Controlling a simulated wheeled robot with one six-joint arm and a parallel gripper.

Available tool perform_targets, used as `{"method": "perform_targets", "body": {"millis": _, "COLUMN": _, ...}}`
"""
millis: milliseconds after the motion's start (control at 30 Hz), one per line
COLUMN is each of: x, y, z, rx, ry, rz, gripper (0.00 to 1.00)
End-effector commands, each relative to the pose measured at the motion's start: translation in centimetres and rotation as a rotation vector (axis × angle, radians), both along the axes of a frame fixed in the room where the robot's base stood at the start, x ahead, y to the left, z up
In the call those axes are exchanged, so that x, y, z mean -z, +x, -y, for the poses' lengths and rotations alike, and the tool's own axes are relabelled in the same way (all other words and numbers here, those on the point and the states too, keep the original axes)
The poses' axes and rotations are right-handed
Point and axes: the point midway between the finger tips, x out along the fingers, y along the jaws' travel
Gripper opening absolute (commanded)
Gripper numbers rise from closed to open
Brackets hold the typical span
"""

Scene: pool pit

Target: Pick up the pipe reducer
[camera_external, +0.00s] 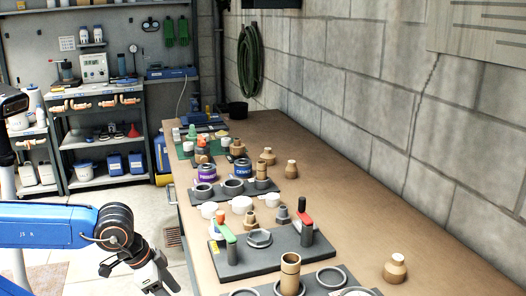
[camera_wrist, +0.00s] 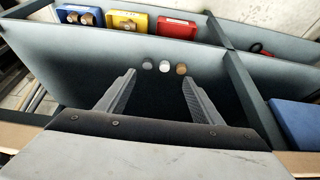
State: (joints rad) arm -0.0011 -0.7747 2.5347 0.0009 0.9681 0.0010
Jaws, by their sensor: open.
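Several tan stepped fittings that look like pipe reducers stand on the brown bench: one at the near right (camera_external: 396,268), one by the wall (camera_external: 291,169) and a smaller one behind it (camera_external: 267,155). I cannot tell which one the task names. My gripper (camera_wrist: 159,78) is open and empty in the wrist view, its two fingers spread apart. In the external view my wrist is at the lower left, off the bench's left edge and apart from the fittings. None of the bench fittings can be made out in the wrist view.
The wrist view shows blue (camera_wrist: 80,15), yellow (camera_wrist: 127,20) and red (camera_wrist: 177,27) bins behind a grey panel.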

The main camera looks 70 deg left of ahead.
Motion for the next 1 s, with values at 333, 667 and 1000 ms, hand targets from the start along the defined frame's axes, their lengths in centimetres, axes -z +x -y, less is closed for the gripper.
{"method": "perform_targets", "body": {"millis": 333, "x": -8.5, "y": 0.5, "z": -0.2, "rx": 0.193, "ry": 0.161, "rz": 0.021, "gripper": 0.60}}
{"method": "perform_targets", "body": {"millis": 667, "x": -20.3, "y": 4.7, "z": 0.6, "rx": 0.405, "ry": 0.307, "rz": -0.023, "gripper": 0.60}}
{"method": "perform_targets", "body": {"millis": 1000, "x": -28.7, "y": 12.2, "z": 3.4, "rx": 0.598, "ry": 0.361, "rz": -0.101, "gripper": 0.60}}
